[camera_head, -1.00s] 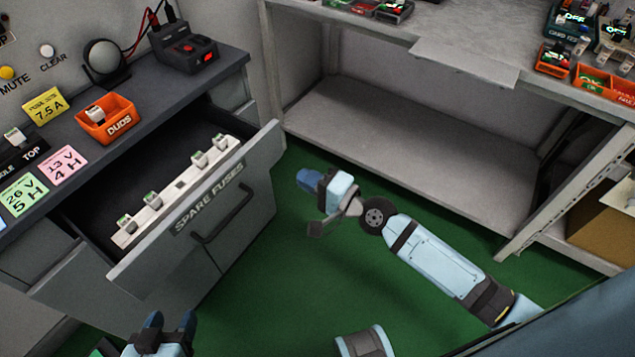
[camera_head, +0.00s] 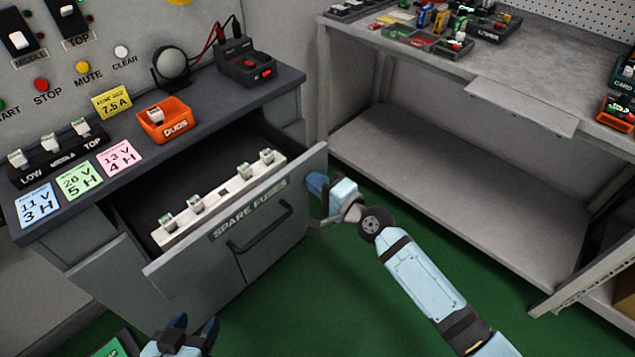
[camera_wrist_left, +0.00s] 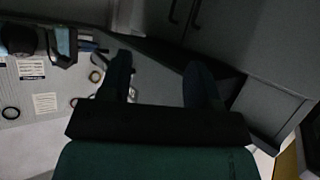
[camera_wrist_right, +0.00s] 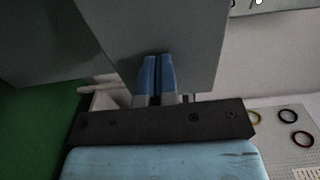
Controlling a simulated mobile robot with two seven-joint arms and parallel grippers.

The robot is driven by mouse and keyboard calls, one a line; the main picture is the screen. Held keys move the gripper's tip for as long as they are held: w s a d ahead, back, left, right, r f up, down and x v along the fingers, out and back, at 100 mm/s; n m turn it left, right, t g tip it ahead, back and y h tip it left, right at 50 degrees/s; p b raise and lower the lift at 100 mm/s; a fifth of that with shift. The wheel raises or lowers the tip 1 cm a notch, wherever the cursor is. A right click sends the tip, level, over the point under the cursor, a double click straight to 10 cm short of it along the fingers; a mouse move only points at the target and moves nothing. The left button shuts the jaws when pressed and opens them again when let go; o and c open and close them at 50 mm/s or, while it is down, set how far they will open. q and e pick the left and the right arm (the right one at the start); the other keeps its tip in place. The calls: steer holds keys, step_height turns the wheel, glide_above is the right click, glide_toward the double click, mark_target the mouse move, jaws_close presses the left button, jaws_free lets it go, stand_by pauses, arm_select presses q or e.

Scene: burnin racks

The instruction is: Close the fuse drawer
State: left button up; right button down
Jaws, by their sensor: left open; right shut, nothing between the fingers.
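The fuse drawer (camera_head: 283,191) is a grey drawer labelled SPARE FUSES with a dark bar handle (camera_head: 260,229). It is pulled out of the dark-topped cabinet, and a white strip (camera_head: 216,200) with several fuses lies inside. My right gripper (camera_head: 318,184) is shut and empty, by the drawer front's right end; in the right wrist view its fingertips (camera_wrist_right: 155,60) overlap a grey panel, and I cannot tell if they touch. My left gripper (camera_head: 193,326) is open and empty, low in front of the drawer's left end; it also shows in the left wrist view (camera_wrist_left: 157,65).
On the cabinet top stand an orange DUDS bin (camera_head: 165,122), a fuse holder block (camera_head: 57,150) and coloured notes. A grey workbench (camera_head: 420,62) with trays stands at the right, with a low shelf (camera_head: 440,175). Green floor lies open in front.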

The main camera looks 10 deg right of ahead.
mark_target(284, 161)
steer(key=b+x, duration=0.1)
steer(key=x, duration=0.9)
steer(key=shift+w+a+f+b, duration=0.1)
steer(key=shift+w+b, duration=0.05)
steer(key=shift+b, duration=0.15)
steer(key=b+x, duration=0.3)
steer(key=x, duration=0.7)
steer(key=shift+w+a, duration=0.15)
steer(key=shift+w, duration=0.1)
steer(key=shift+w+a, duration=0.15)
steer(key=shift+w, duration=0.05)
arm_select(q)
steer(key=w+d+r+t+h, duration=0.2)
steer(key=w+r+t, duration=0.1)
steer(key=r, duration=0.3)
steer(key=shift+w+r+t+h, duration=0.3)
steer(key=shift+w+t, duration=0.1)
arm_select(e)
steer(key=shift+r, duration=0.35)
